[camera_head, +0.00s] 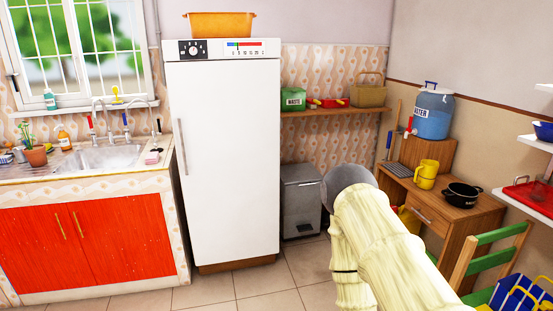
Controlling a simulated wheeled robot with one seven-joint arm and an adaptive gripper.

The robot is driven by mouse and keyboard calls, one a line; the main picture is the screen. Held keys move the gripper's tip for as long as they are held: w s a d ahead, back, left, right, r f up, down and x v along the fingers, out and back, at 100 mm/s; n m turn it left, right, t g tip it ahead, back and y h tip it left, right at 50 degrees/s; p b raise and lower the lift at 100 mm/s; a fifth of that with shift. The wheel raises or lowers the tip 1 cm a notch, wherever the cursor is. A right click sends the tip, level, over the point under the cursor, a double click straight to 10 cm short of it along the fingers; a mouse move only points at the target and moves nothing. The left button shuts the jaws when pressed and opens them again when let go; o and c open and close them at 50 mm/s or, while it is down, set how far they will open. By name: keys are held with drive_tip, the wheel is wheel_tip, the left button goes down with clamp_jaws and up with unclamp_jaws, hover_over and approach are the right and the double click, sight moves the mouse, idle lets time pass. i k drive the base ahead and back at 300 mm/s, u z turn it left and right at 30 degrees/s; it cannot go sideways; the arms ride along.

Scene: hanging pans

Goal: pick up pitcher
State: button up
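A yellow pitcher (426,174) stands upright on the wooden desk (425,206) at the right. It is beside a black pot (461,195). My pale arm reaches up from the bottom edge, left of the pitcher and in front of the desk's left side. It ends in a grey rounded part. No gripper fingers show, so I cannot see whether the gripper is open or shut.
A blue water container (432,112) with a red tap stands on a raised wooden box behind the pitcher. A green chair (497,250) is in front of the desk. White shelves (530,197) project at the right. A fridge (225,150) and grey bin (300,200) stand left. Tiled floor (285,275) is clear.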

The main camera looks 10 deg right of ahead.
sight(427, 169)
drive_tip(key=z, duration=0.25)
drive_tip(key=i, duration=1.65)
drive_tip(key=z, duration=0.6)
drive_tip(key=i, duration=1.75)
drive_tip(key=z, duration=0.35)
